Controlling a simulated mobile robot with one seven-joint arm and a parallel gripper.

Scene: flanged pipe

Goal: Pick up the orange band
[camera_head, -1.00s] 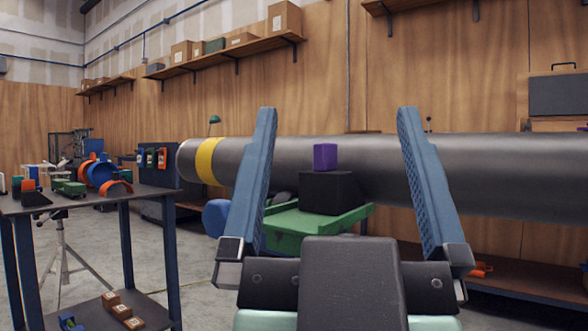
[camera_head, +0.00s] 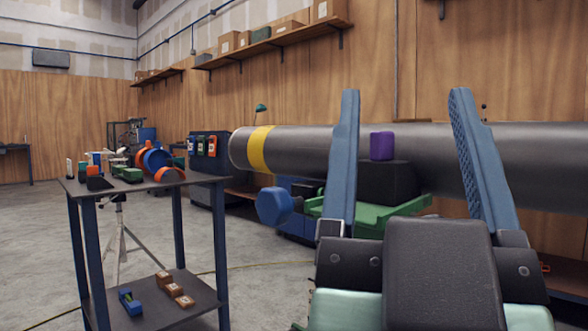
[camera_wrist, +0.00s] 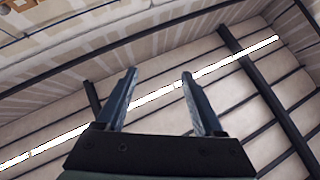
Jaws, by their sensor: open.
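A small orange arched band (camera_head: 170,174) lies at the right end of the top of the table at left. Another orange curved piece (camera_head: 141,157) stands behind it against a blue curved part (camera_head: 157,160). I cannot tell for sure which is the orange band. My gripper (camera_head: 405,92) is raised in front of me, its two blue fingers pointing up and wide apart, with nothing between them. It is far to the right of the table. In the wrist view the open gripper (camera_wrist: 158,73) faces the ceiling, and no orange piece shows there.
The table (camera_head: 115,191) holds several small items, including a green block (camera_head: 128,174), and has a lower shelf with brown blocks (camera_head: 165,280). A grey pipe (camera_head: 310,150) with a yellow stripe (camera_head: 261,150) runs behind my gripper. Open floor (camera_head: 255,265) lies right of the table.

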